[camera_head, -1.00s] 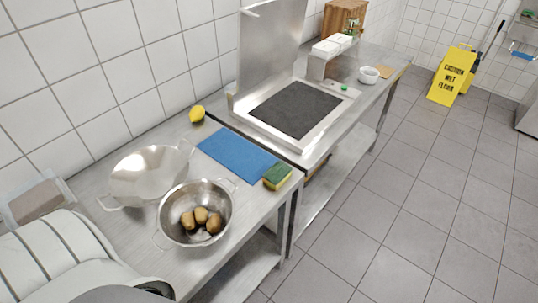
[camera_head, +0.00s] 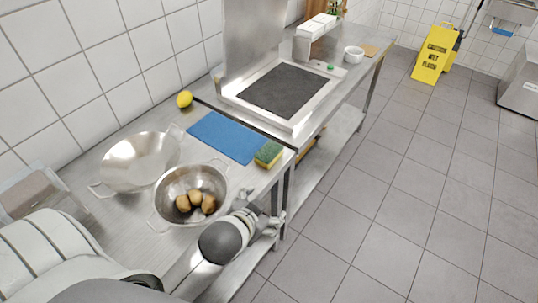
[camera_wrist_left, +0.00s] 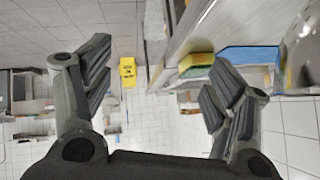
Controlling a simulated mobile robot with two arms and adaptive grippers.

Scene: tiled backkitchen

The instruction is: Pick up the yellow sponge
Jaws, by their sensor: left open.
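The yellow sponge (camera_head: 269,153), with a green scouring side, lies on the steel counter at its front edge, beside the right end of the blue mat (camera_head: 227,136). My left gripper (camera_head: 272,222) is below and in front of the sponge, by the counter's front edge, apart from it. In the left wrist view, my left gripper (camera_wrist_left: 156,68) has its fingers spread wide with nothing between them. The sponge (camera_wrist_left: 196,61) shows there beyond and near the right finger. My right gripper is not in view.
A steel colander (camera_head: 190,194) with potatoes stands left of my left arm, with a larger steel bowl (camera_head: 138,163) behind it. A lemon (camera_head: 184,99) lies near the wall. A griddle (camera_head: 283,90) adjoins the mat. The floor at right is open before a yellow sign (camera_head: 433,55).

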